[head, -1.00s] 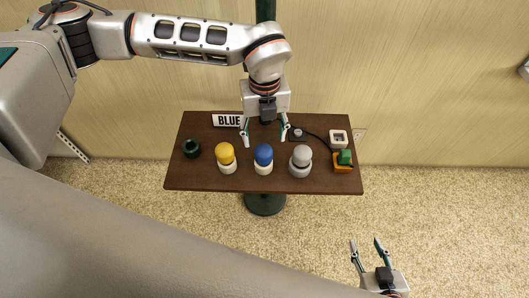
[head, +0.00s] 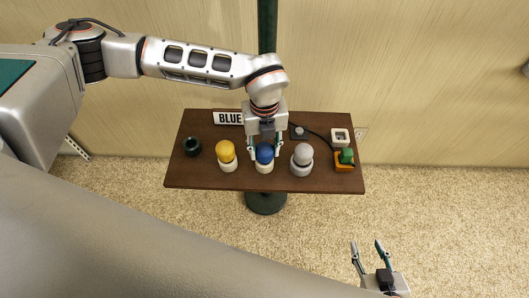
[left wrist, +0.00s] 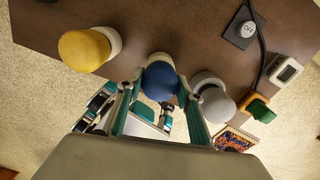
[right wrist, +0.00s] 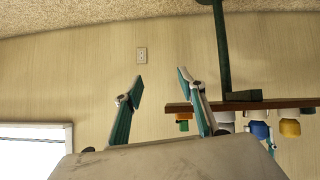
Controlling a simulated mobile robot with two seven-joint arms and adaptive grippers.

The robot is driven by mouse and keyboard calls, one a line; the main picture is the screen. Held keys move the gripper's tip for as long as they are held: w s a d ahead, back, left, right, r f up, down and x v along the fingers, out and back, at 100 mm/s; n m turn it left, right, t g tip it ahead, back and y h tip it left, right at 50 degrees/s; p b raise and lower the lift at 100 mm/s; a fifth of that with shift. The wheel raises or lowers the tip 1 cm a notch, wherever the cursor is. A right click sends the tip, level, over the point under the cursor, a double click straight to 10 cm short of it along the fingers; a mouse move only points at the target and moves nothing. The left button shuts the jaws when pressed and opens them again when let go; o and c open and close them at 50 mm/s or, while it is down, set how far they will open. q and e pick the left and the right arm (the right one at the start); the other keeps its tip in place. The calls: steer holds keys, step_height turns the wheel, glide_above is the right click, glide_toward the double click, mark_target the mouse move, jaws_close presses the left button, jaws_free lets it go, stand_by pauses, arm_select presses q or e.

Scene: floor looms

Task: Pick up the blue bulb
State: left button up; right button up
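The blue bulb (head: 264,152) stands upright in a white base on the dark brown table (head: 200,178), between the yellow bulb (head: 226,149) and the grey bulb (head: 302,154). My left gripper (head: 265,155) is lowered over the blue bulb. In the left wrist view the blue bulb (left wrist: 160,80) sits between the fingers of my left gripper (left wrist: 158,88), which are apart, one on each side; whether they touch it is unclear. My right gripper (head: 368,246) is open and empty, off the table at the lower right; its fingers also show in the right wrist view (right wrist: 160,85).
A sign reading BLUE (head: 229,118) is at the back. A dark green ring-shaped holder (head: 191,147) is at the left. A switch marked OFF (left wrist: 245,29), a white socket piece (head: 340,136) and an orange block with a green top (head: 345,160) are at the right.

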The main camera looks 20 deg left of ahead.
steer(key=shift+w+r, duration=0.1)
steer(key=shift+w, duration=0.05)
arm_select(q)
steer(key=shift+r, duration=0.6)
step_height(320, 180, up, 19)
steer(key=p, duration=0.1)
arm_select(e)
steer(key=shift+s+a+r, duration=0.25)
steer(key=shift+r, duration=0.15)
arm_select(q)
steer(key=shift+f+p, duration=0.1)
steer(key=shift+p, duration=0.2)
